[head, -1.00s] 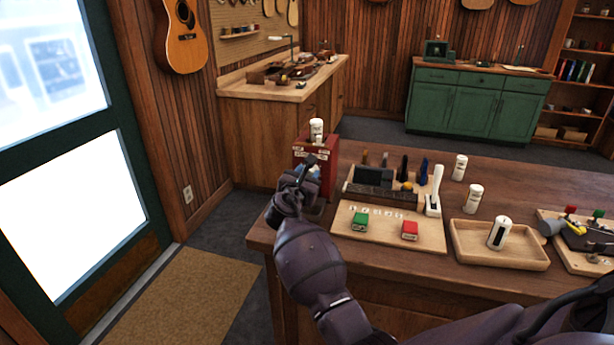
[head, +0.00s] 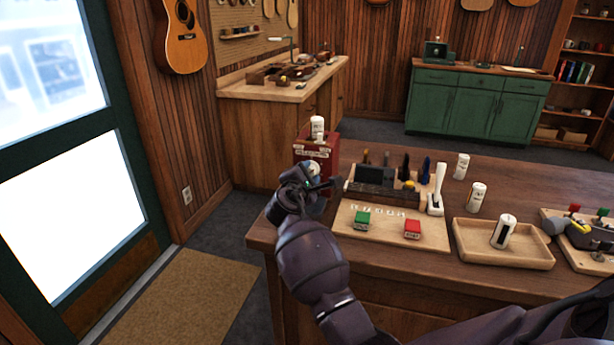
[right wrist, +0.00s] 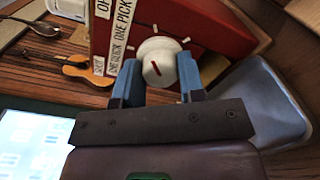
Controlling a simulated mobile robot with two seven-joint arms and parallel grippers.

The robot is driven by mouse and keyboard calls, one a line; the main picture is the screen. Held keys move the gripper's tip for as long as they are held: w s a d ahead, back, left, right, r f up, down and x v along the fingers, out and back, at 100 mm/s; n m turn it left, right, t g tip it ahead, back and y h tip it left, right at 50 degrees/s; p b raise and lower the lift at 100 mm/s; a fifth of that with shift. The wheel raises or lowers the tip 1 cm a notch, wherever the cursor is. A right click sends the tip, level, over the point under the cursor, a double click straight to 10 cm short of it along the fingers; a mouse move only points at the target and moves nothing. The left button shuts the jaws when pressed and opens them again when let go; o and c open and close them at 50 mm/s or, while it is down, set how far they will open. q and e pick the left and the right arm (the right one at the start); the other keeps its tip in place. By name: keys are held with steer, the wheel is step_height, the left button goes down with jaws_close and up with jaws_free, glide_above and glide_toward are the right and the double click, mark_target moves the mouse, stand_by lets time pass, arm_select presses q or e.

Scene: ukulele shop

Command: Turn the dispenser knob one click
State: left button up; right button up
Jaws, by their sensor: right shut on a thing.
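My left gripper is not in view.
A wooden board (head: 385,240) with a green and a red stamp lies right of the dispenser. A grey-blue tray (right wrist: 262,105) lies close beside the gripper in the wrist view.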

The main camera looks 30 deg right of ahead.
steer(key=shift+d+r+m, duration=0.1)
steer(key=shift+d+m, duration=0.05)
steer(key=shift+m, duration=0.95)
steer(key=o, duration=0.9)
steer(key=shift+d+b, duration=0.1)
steer(key=shift+b, duration=0.2)
steer(key=shift+s+a, duration=0.15)
steer(key=shift+a, duration=0.2)
steer(key=v, duration=1)
steer(key=shift+s, duration=0.15)
